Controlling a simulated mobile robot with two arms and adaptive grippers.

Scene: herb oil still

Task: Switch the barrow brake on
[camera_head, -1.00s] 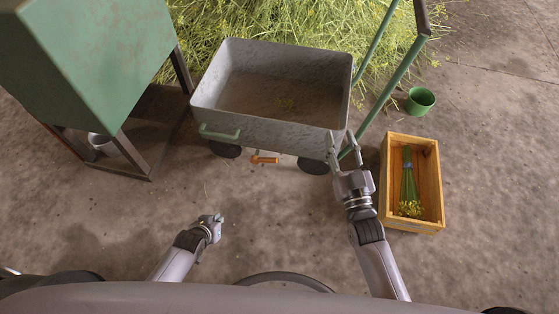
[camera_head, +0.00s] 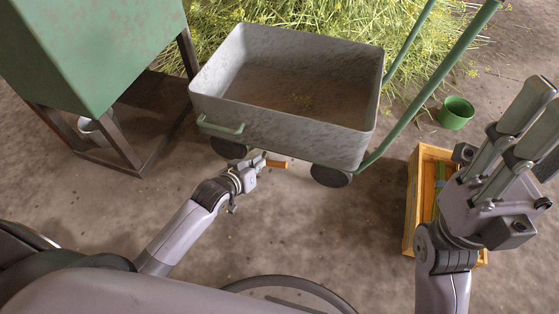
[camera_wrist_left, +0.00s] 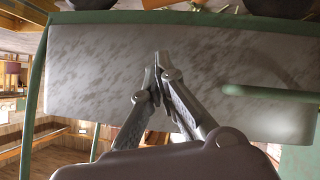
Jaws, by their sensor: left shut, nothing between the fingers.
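The barrow (camera_head: 320,142) is a grey tub on dark wheels with green handle tubes; its wall also fills much of the left wrist view (camera_wrist_left: 90,75). The orange brake lever (camera_head: 277,164) sticks out low under the tub's near side, between the wheels. My left gripper (camera_head: 262,160) is shut and empty, at the left part of the lever and partly covering it; I cannot tell whether they touch. Its closed fingertips (camera_wrist_left: 157,68) show before the tub wall in the left wrist view, where I cannot make out the lever. My right gripper (camera_head: 535,115) is raised at the right, open and empty.
A green box on a metal frame (camera_head: 95,50) stands at the left. A wooden crate (camera_head: 412,200) lies partly behind my right gripper, with a green cup (camera_head: 456,112) beyond it. Cut herbs (camera_head: 330,20) lie behind the barrow. The floor before the barrow is clear.

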